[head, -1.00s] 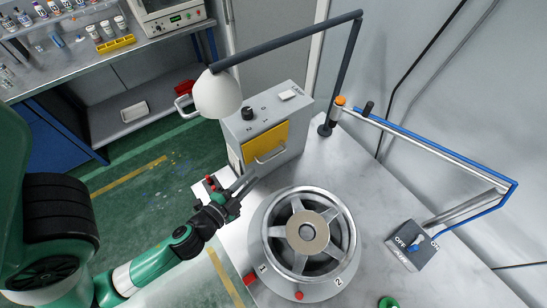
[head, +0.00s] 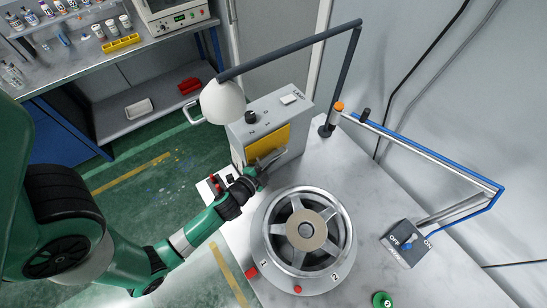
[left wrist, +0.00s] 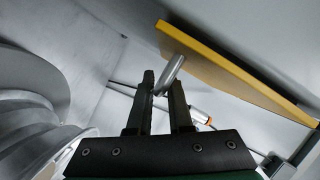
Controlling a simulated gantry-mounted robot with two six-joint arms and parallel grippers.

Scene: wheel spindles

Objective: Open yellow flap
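The yellow flap (head: 264,142) is on the front of the grey box (head: 239,130) and looks closed in the head view. Its silver handle partly shows behind my left gripper (head: 271,160). The left wrist view shows the flap (left wrist: 235,70) from close by, with its handle (left wrist: 172,72) reaching down to between the fingertips of the left gripper (left wrist: 163,88). The fingers are apart, with a gap visible between them around the handle end. I cannot see a firm grip. My right gripper is not in view.
A metal spindle wheel (head: 304,230) stands on the table close to the gripper. A white lamp shade (head: 222,102) hangs left of the box. A switch box (head: 407,243) with a blue-and-silver arm is at the right. The table is bare between wheel and switch box.

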